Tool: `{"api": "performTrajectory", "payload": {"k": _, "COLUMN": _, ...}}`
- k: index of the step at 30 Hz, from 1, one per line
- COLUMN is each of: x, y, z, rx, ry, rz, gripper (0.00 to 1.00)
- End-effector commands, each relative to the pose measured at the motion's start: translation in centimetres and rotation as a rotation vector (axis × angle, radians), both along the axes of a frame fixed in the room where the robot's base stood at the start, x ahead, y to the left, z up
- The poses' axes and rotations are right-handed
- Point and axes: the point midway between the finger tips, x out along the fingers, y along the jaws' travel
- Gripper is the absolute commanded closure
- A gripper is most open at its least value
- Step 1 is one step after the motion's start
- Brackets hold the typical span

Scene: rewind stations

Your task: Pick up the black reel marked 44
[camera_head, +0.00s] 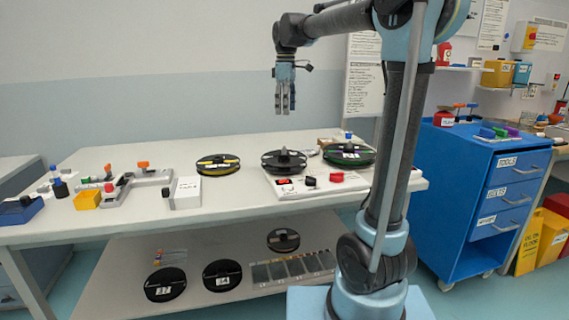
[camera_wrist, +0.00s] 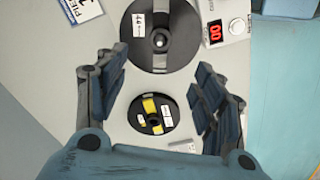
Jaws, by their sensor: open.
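The black reel marked 44 (camera_wrist: 132,48) lies at the top of the wrist view, with a white label and a hub in its middle; its upper edge is cut off. In the head view it seems to be the middle reel (camera_head: 270,163) on the bench, but I cannot read its mark there. My gripper (camera_head: 285,110) hangs above the bench, pointing down and empty. In the wrist view its fingers (camera_wrist: 162,75) are spread apart, and the reel is beyond the fingertips, not between them.
A smaller black reel with yellow (camera_wrist: 153,128) shows between the fingers in the wrist view. On the bench are a yellow-banded reel (camera_head: 218,168) and a green-edged reel (camera_head: 349,158). More reels lie on the lower shelf (camera_head: 120,258).

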Motion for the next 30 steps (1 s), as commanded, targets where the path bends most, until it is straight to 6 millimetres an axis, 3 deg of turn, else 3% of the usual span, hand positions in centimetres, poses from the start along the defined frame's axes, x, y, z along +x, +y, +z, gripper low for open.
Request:
{"api": "performTrajectory", "payload": {"k": 5, "x": 0.3, "y": 0.4, "z": -1.3, "rx": 0.0, "ry": 0.002, "rz": 0.014, "gripper": 0.38}}
{"api": "performTrajectory", "payload": {"k": 21, "x": 0.2, "y": 0.3, "z": -10.3, "rx": -0.001, "ry": 0.001, "rz": 0.011, "gripper": 0.38}}
{"api": "performTrajectory", "payload": {"k": 30, "x": 0.2, "y": 0.3, "z": -12.3, "rx": -0.001, "ry": 0.001, "rz": 0.011, "gripper": 0.38}}
